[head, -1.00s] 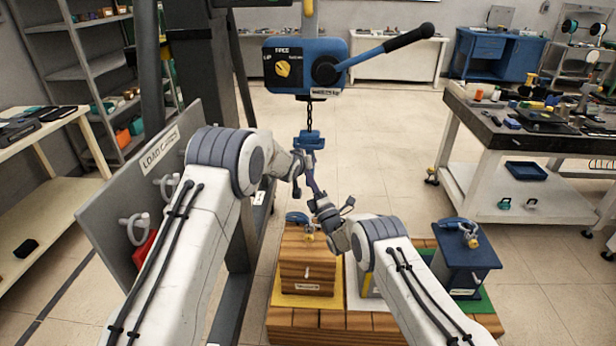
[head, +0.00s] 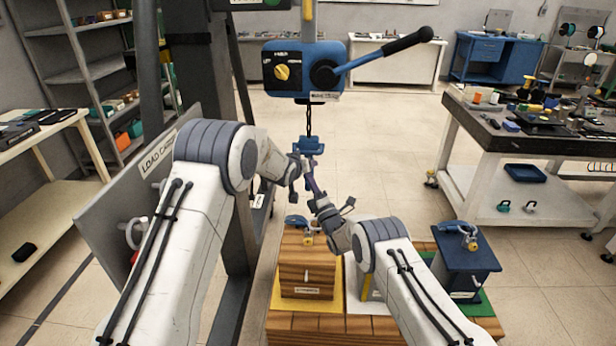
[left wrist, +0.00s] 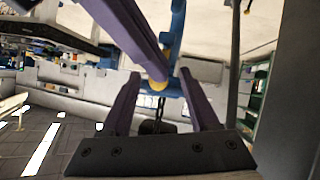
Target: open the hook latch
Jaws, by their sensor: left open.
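The blue hook block (head: 311,146) hangs on a chain below the blue hoist. The lower hook is largely hidden by my grippers in the head view. I cannot make out the latch clearly.
The hoist (head: 306,71) has a yellow knob and a long lever to the right. Below stand a wooden crate (head: 308,266) and a blue box (head: 465,262) on a wooden platform. A grey panel (head: 112,213) stands at left. Benches are farther off.

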